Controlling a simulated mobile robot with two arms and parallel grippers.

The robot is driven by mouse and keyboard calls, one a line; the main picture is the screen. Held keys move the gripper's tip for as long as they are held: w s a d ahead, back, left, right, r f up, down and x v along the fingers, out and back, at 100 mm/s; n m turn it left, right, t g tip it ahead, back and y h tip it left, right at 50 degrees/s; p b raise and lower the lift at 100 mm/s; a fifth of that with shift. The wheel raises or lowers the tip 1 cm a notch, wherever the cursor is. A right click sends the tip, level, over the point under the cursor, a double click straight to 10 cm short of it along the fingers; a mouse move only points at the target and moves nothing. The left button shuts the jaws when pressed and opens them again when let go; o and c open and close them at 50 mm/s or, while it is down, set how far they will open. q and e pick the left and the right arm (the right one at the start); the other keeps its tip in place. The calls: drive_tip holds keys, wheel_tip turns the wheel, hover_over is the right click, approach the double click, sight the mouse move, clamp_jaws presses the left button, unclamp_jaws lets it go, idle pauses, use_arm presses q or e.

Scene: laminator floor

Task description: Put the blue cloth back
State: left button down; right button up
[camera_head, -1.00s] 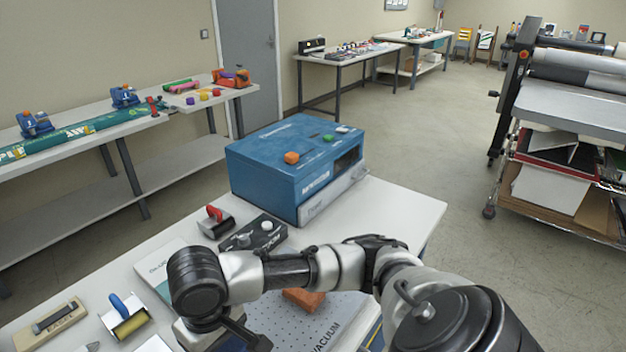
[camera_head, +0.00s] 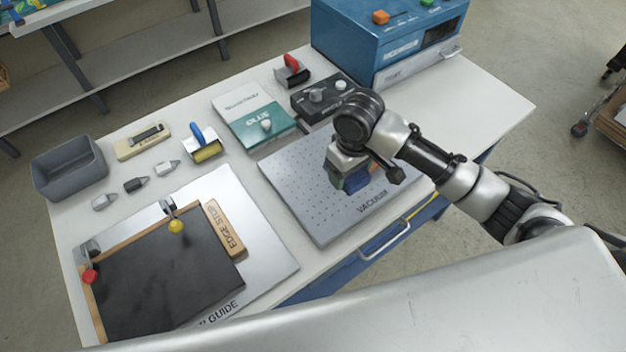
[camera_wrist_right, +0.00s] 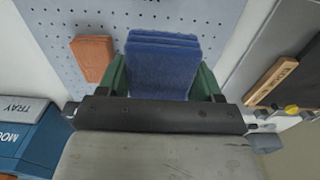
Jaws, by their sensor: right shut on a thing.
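The blue cloth (camera_wrist_right: 162,66) is a folded stack between the green fingers of my right gripper (camera_wrist_right: 163,78) in the right wrist view. In the head view my right gripper (camera_head: 350,180) points down over the perforated vacuum plate (camera_head: 300,190), with a bit of the blue cloth (camera_head: 356,181) showing between its fingers. I cannot tell whether the cloth touches the plate. My left gripper is not in view.
A blue machine (camera_head: 385,35) stands at the back right, with a black control box (camera_head: 322,97) before it. A grey bin (camera_head: 70,168), a yellow roller (camera_head: 207,150) and several small tools are at left. A black board (camera_head: 160,270) lies front left. The right table end is clear.

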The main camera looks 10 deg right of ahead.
hover_over(312, 190)
drive_tip(key=f, duration=0.2)
drive_tip(key=f+p, duration=0.1)
drive_tip(key=f, duration=0.1)
drive_tip(key=shift+s+d, duration=0.15)
drive_tip(key=shift+d, duration=0.2)
drive_tip(key=shift+w+a+f, duration=0.2)
drive_tip(key=shift+a+f, duration=0.2)
drive_tip(key=shift+f, duration=0.05)
wheel_tip(312, 190, down, 3)
drive_tip(key=shift+f+p, duration=0.15)
drive_tip(key=shift+p, duration=0.3)
drive_tip(key=shift+f, duration=0.35)
drive_tip(key=shift+f, duration=0.1)
drive_tip(key=o, duration=0.8)
drive_tip(key=shift+o, duration=0.2)
wheel_tip(312, 190, up, 12)
drive_tip(key=b, duration=0.1)
